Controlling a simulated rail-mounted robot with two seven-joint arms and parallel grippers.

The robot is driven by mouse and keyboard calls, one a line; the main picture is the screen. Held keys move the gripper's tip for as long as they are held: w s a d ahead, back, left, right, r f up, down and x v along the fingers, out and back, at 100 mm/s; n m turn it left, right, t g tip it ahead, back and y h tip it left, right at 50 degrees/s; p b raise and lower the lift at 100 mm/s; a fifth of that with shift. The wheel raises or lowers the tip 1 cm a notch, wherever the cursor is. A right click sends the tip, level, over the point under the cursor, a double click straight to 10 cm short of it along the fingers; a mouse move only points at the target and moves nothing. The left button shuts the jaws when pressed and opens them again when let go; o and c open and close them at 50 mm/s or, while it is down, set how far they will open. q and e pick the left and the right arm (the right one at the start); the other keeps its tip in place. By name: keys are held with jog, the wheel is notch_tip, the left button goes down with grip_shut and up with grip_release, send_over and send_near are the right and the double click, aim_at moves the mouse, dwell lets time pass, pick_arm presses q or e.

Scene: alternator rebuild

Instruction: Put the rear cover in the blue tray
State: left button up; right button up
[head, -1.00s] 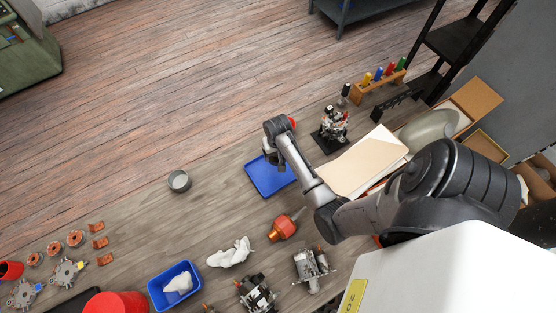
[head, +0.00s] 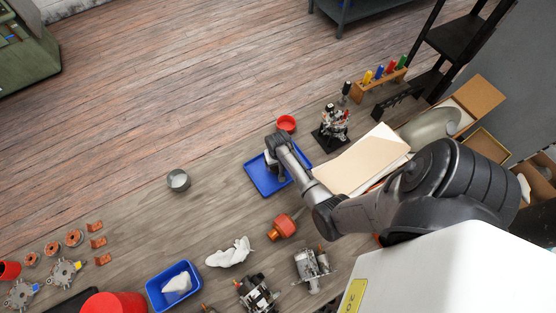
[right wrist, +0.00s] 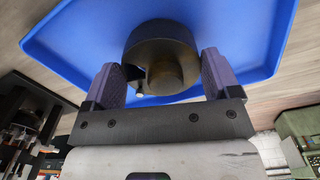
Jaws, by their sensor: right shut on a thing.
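The blue tray (head: 263,184) lies flat on the bench in the middle of the head view. It fills the top of the right wrist view (right wrist: 75,40). The rear cover (right wrist: 160,42), a dark round cup-like part, sits between the two fingers of my right gripper (right wrist: 162,72), which is shut on it. The cover is over the tray; I cannot tell whether it touches the floor of the tray. In the head view my right gripper (head: 274,168) is over the tray, and its wrist hides the cover. My left gripper is not in view.
A red bowl (head: 287,123) and a small test stand (head: 331,127) are beyond the tray. A folder (head: 353,163) lies to its right. An orange-red tool (head: 283,226) is nearer. A grey cup (head: 178,180) stands left, with clear bench between.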

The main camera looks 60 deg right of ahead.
jog(key=shift+f, duration=0.15)
jog(key=o, duration=0.8)
jog(key=shift+r, duration=0.3)
notch_tip(320, 180, up, 11)
jog(key=p, duration=0.2)
jog(key=s+a+r+n+t, duration=0.1)
jog(key=s+a+r+n, duration=0.2)
jog(key=s+a, duration=0.2)
jog(key=s+a+r+n+t, duration=0.1)
jog(key=s+a+r+n, duration=0.3)
jog(key=a, duration=0.5)
jog(key=s+a+r+n+t, duration=0.1)
jog(key=s+a+r+n, duration=0.3)
jog(key=s+a, duration=0.2)
jog(key=shift+s+a+t, duration=0.3)
jog(key=shift+a, duration=0.5)
